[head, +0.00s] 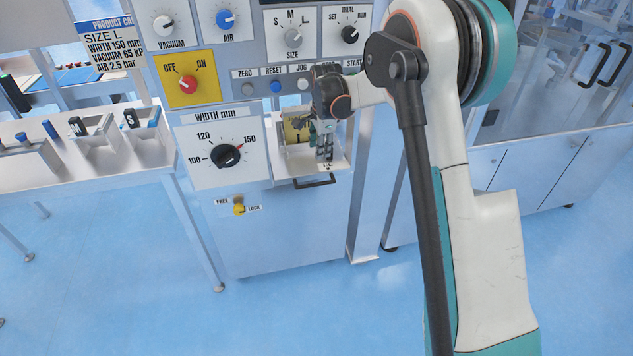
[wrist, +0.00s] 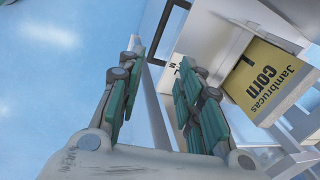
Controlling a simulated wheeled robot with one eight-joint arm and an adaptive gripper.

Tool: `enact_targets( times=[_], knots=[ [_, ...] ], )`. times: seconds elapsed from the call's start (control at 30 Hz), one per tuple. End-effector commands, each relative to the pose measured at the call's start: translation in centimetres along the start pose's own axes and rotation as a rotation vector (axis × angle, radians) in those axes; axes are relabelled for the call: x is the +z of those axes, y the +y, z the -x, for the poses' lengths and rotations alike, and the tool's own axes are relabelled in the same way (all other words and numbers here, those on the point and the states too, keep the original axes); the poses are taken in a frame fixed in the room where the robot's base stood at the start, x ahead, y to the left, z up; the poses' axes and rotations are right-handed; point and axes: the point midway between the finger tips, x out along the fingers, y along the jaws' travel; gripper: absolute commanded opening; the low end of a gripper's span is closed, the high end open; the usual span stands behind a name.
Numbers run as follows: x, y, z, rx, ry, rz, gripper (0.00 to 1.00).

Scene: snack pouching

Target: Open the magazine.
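The magazine (head: 338,158) is a pale bay low in the front of the machine, with a dark bar handle (head: 315,182) at its lower front edge. A yellow pouch (head: 297,131) stands inside it; the wrist view shows this pouch (wrist: 268,76) at the right, printed "Jambrucas corn" and "L". I cannot tell how far the magazine is pulled out. My gripper (head: 325,155) is in front of the bay, above the handle. In the wrist view my gripper (wrist: 163,62) has its fingers apart with nothing between them. A dark handle-like bar (wrist: 168,32) shows beyond the fingertips.
The yellow FREE/LOCK knob (head: 239,207) is on the lower panel, left of the handle. The WIDTH dial (head: 227,157) and the red OFF/ON switch (head: 187,84) are above it. A white table (head: 100,172) stands at the left. The blue floor in front is clear.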

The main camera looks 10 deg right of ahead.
Motion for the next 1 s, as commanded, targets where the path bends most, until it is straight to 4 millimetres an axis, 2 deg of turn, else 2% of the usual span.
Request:
enact_targets(
  times=[0.03,0.1,0.47,1.0],
  knots=[
    [-0.1,-0.4,-1.5,0.01,-0.001,-0.031,0.33],
    [-0.1,-0.8,-3.0,0.02,-0.002,-0.068,0.33],
    [-0.2,-1.0,-6.8,0.035,-0.003,-0.124,0.33],
    [-0.1,-0.6,-16.6,0.034,-0.003,-0.122,0.33]
  ],
)
